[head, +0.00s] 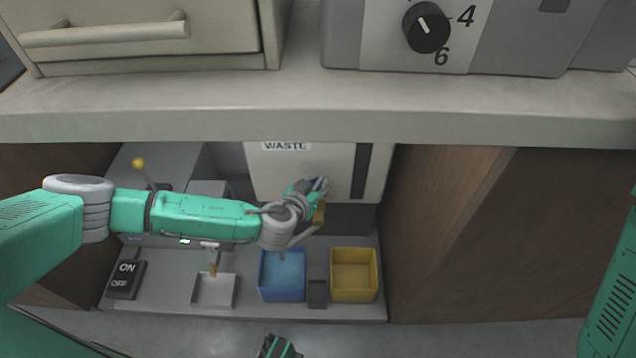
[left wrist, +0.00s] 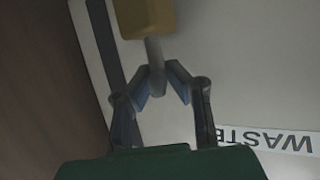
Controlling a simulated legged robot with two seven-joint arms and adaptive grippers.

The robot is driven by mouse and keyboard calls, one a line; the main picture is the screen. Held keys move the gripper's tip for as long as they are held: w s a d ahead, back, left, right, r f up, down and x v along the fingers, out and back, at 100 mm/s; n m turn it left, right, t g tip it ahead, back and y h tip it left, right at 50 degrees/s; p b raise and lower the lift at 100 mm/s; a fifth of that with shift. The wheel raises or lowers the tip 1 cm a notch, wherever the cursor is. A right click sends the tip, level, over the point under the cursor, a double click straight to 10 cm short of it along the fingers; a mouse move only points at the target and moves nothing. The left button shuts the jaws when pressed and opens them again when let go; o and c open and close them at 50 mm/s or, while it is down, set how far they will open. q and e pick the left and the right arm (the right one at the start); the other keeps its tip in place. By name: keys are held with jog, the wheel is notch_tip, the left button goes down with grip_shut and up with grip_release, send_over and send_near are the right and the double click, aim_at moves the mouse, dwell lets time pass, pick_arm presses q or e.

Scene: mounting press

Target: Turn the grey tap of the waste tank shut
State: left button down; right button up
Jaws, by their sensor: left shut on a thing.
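The waste tank (head: 300,170) is a cream box with a WASTE label, standing in the recess under the bench. Its tap has a brass-coloured body (head: 319,213), partly covered by my left gripper (head: 318,188) in the head view. In the left wrist view, the tap body (left wrist: 147,16) is at the top, and a grey tap handle (left wrist: 154,52) runs down from it. My left gripper (left wrist: 157,76) is shut on the handle's end. The exact handle angle is hard to judge.
A blue bin (head: 282,294) and a yellow bin (head: 354,297) stand below the tank. An ON/OFF switch (head: 125,280) and a small metal tray (head: 213,291) are farther left. The bench edge (head: 300,125) overhangs my left arm. A wooden side panel (head: 440,230) bounds the right.

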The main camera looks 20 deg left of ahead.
pick_arm(q)
jog(key=m+h, duration=0.2)
jog(key=h, duration=0.1)
jog(key=shift+a+m+g+p, duration=0.2)
jog(key=shift+m+g+p, duration=0.1)
jog(key=shift+g+p, duration=0.1)
jog(key=m+g+h, duration=0.1)
jog(key=m+h, duration=0.1)
jog(key=m+g+h+b, duration=0.1)
jog(key=m+g+h, duration=0.1)
jog(key=shift+f, duration=0.2)
jog(key=shift+w+a+r+m+g+h, duration=0.1)
jog(key=shift+m+g+h, duration=1.55)
jog(key=shift+m, duration=0.55)
jog(key=shift+m+g, duration=0.3)
jog(key=shift+g, duration=0.15)
jog(key=c, duration=1.6)
grip_release()
jog(key=shift+a+r, duration=0.1)
jog(key=v, duration=1.1)
jog(key=shift+a, duration=0.4)
